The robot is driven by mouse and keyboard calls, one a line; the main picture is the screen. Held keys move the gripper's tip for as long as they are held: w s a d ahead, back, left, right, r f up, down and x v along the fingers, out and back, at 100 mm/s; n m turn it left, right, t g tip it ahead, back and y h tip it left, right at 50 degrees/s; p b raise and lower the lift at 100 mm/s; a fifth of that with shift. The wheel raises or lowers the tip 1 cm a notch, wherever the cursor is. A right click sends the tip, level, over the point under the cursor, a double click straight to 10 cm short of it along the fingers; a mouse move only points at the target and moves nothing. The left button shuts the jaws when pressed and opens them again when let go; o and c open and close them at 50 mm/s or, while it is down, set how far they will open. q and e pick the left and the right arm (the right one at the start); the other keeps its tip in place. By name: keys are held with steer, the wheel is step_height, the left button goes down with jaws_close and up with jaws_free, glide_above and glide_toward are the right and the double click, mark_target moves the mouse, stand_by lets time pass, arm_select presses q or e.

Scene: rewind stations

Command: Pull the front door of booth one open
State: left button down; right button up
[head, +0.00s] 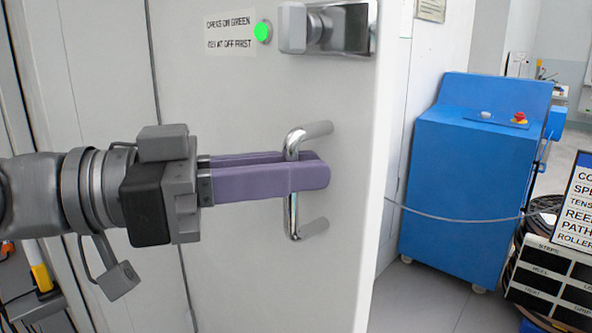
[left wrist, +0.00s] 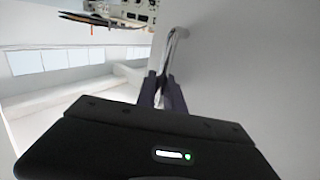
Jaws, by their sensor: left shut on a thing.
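The white front door (head: 262,95) of the booth fills the middle of the head view. A chrome bar handle (head: 292,215) stands upright on it. My left gripper (head: 308,173), with purple fingers, is shut around the middle of this handle. In the left wrist view the fingers (left wrist: 165,90) close on the handle (left wrist: 171,45) beside the door face (left wrist: 245,75). Above the handle is a lock with a grey knob (head: 318,27). A green light (head: 263,31) glows next to a printed label (head: 230,32). My right gripper is not in view.
A blue cabinet (head: 470,190) with a red button (head: 520,117) stands to the right of the door. A cable hangs across its front. A black labelled box (head: 555,275) and a sign (head: 578,205) stand at the right edge. Grey floor shows between the door and the cabinet.

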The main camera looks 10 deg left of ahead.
arm_select(q)
steer(key=c, duration=1.5)
jaws_free()
steer(key=shift+o, duration=0.2)
steer(key=v, duration=0.7)
steer(key=shift+s+a, duration=0.2)
steer(key=shift+a, duration=0.15)
